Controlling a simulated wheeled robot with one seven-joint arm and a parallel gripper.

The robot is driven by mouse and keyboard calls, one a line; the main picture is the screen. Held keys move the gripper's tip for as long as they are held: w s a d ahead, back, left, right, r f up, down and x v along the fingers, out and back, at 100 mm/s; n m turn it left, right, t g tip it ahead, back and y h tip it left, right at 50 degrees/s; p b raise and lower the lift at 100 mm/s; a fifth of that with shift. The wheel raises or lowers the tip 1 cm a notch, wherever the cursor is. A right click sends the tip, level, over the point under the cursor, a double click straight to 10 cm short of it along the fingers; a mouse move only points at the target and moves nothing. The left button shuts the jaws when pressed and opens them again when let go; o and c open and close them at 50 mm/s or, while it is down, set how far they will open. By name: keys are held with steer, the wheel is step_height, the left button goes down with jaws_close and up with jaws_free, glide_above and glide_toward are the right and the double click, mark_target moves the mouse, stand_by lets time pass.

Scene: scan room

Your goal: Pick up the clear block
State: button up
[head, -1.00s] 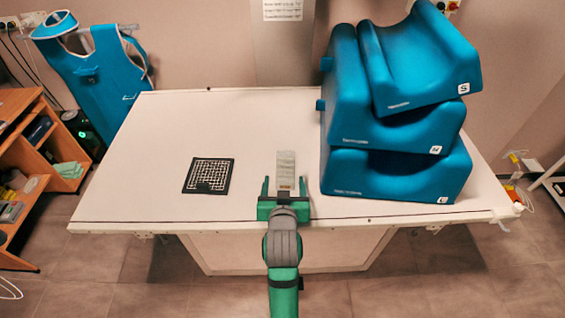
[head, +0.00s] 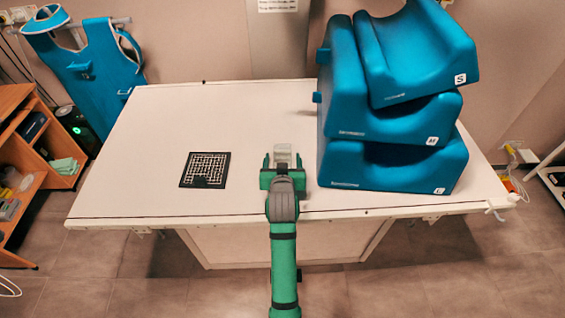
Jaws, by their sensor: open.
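My green gripper (head: 282,160) is open, with one finger on each side of the block's near part. The block's far end shows beyond the fingertips; its near end is hidden by the gripper. I cannot tell whether the fingers touch it.
A stack of blue foam supports (head: 385,165) stands close to the right of my gripper. A black-and-white patterned plate (head: 205,169) lies to the left on the white table (head: 140,130).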

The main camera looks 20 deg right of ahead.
steer(key=shift+r, duration=0.1)
steer(key=c, duration=1.5)
